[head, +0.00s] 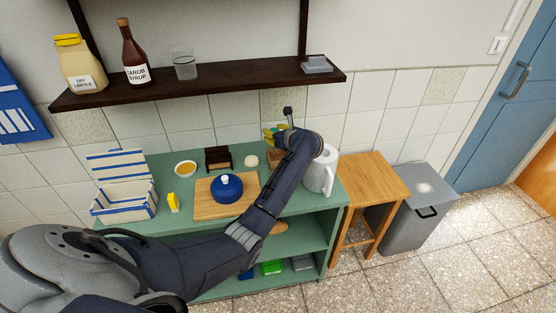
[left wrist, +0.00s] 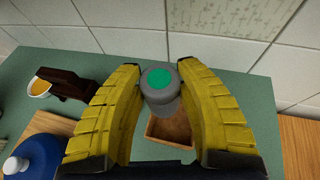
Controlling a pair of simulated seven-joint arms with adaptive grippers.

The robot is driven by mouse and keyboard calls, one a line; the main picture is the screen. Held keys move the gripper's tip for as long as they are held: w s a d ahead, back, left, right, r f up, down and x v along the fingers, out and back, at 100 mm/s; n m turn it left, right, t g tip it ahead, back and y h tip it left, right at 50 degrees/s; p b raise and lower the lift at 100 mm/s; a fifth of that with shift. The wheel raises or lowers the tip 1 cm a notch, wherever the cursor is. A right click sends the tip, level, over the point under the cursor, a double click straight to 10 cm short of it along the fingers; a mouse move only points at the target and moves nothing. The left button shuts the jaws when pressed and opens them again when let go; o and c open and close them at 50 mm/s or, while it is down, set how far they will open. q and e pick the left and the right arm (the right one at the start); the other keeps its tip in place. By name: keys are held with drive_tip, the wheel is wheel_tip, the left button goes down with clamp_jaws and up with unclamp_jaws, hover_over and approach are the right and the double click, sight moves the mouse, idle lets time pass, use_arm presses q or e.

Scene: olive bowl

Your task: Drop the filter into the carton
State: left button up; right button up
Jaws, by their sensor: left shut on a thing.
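My left gripper (head: 272,134) has yellow fingers and reaches over the back right part of the green counter. In the left wrist view its fingers are shut on a grey cylinder with a green top, which I take as the filter (left wrist: 160,88). A small open brown box, which I take as the carton (left wrist: 168,130), shows below and behind the filter, partly hidden by it and by the right finger. My right gripper is not in view.
A blue lidded pot (head: 228,190) stands on a wooden board (head: 207,209). A white jug (head: 320,172) stands close right of my forearm. A dark rack (head: 217,158), a yellow-filled bowl (head: 186,169) and a striped box (head: 124,200) are left. A dark shelf (head: 210,88) hangs above.

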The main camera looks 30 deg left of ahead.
use_arm(q)
drive_tip(key=shift+f, duration=0.6)
drive_tip(key=o, duration=1.3)
drive_tip(key=v, duration=1.2)
